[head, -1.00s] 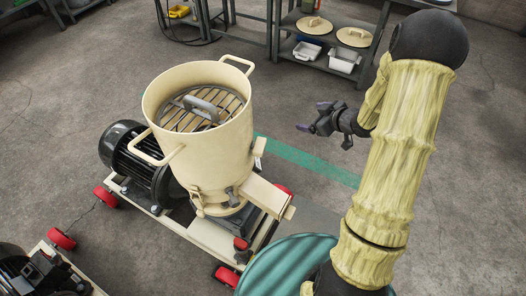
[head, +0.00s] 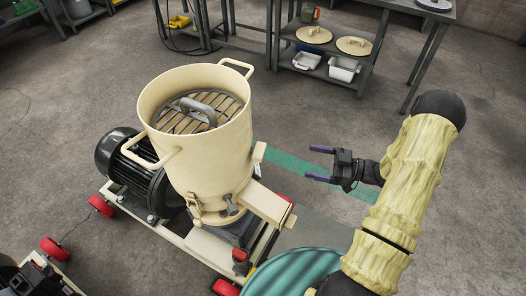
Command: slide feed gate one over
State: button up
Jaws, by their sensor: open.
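The cream pellet mill hopper (head: 195,160) stands on a wheeled frame, with a slatted grate (head: 178,122) and a grey handle (head: 199,105) inside its open top. A small cream tab (head: 259,153) sticks out from the hopper's right side; it may be the feed gate, but I cannot tell for sure. My gripper (head: 311,163) is to the right of this tab, apart from it. Its two purple fingers are spread, point left toward the tab, and hold nothing.
A cream discharge chute (head: 267,207) slopes from the hopper's lower right. A teal drum (head: 297,272) stands at the bottom. A black motor (head: 126,155) is left of the hopper. A bench shelf (head: 326,72) with lids and white bins is behind. Floor right of my arm is clear.

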aim_at(263, 150)
jog(key=p+x, duration=0.2)
jog(key=x, duration=1.5)
jog(key=shift+c, duration=0.4)
jog(key=c, duration=1.3)
jog(key=shift+v, duration=1.05)
jog(key=o, duration=1.4)
jog(key=b+v, duration=0.2)
jog(key=v, duration=1.5)
jog(key=shift+d, duration=0.2)
